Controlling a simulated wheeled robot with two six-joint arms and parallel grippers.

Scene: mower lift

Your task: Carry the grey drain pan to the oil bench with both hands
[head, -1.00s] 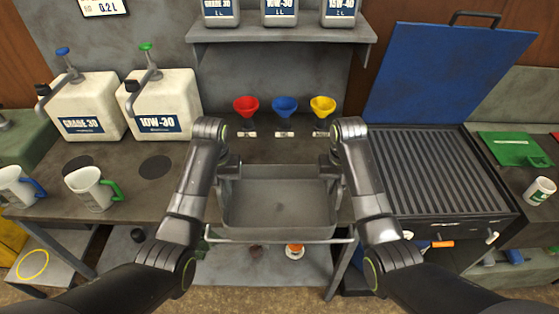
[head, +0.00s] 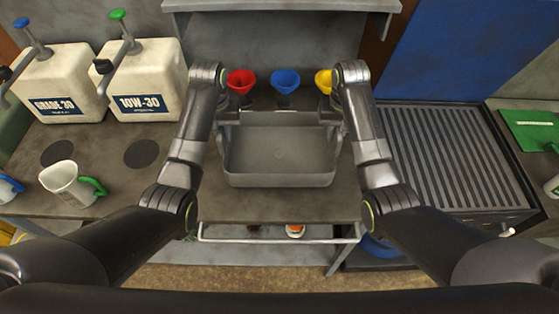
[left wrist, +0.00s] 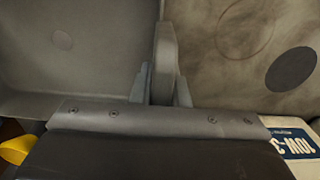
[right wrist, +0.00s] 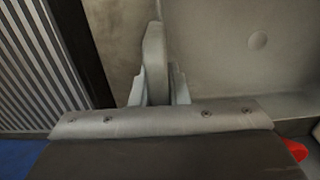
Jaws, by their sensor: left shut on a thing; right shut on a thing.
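The grey drain pan (head: 280,155) is a shallow rectangular tray, level and empty, over the middle of the oil bench (head: 240,208). My left gripper (head: 228,118) is shut on its left side and my right gripper (head: 338,118) on its right side. In the left wrist view the jaws (left wrist: 165,85) close on a grip at the pan's edge. The right wrist view shows the right jaws (right wrist: 155,85) on the other grip. I cannot tell whether the pan's underside touches the bench top.
Red (head: 241,81), blue (head: 285,80) and yellow (head: 324,80) funnels stand behind the pan. Two white oil jugs (head: 140,80) are at the back left, a white measuring jug (head: 70,183) at the front left. A ribbed grate (head: 450,160) lies right. Bare bench shows before the pan.

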